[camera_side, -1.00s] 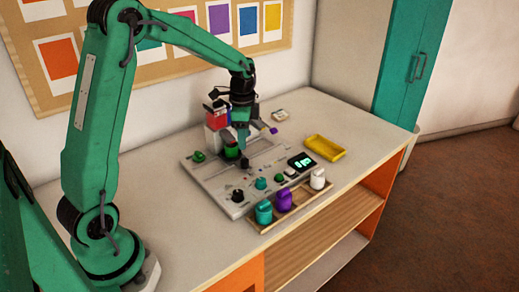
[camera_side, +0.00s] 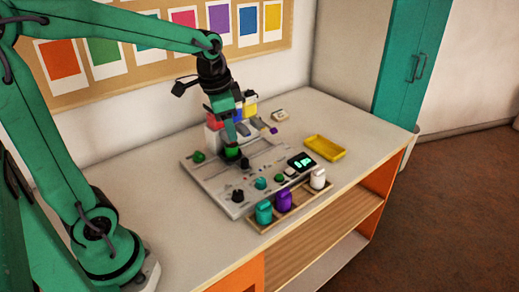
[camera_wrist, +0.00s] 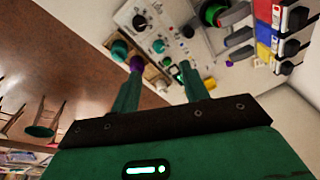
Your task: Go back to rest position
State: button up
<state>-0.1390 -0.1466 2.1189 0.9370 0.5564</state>
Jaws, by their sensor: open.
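My gripper (camera_side: 236,144) is above the back left part of the grey board (camera_side: 209,178) in the side view. In the wrist view my gripper (camera_wrist: 160,78) shows two green fingers spread apart with nothing held between them. A green and black knob (camera_side: 232,153) sits on the board just below the fingers, and I cannot tell from the side view how large the gap is. Another green knob (camera_side: 198,156) is at the board's left corner. A black knob (camera_side: 238,194) is near the front edge.
A wooden tray (camera_side: 300,207) with teal, purple and white pieces lies along the board's front. A yellow tray (camera_side: 325,147) is to the right. The table's left part (camera_side: 165,190) is clear.

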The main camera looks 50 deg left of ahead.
jog(key=s+d+r+n+t, duration=0.1)
jog(key=s+d+n, duration=0.1)
jog(key=s, duration=0.4)
jog(key=s+d+r+n+t, duration=0.1)
jog(key=s+d+n+t, duration=0.1)
jog(key=s, duration=0.4)
jog(key=shift+d+n, duration=0.4)
jog(key=shift+s, duration=0.1)
dwell(0.9)
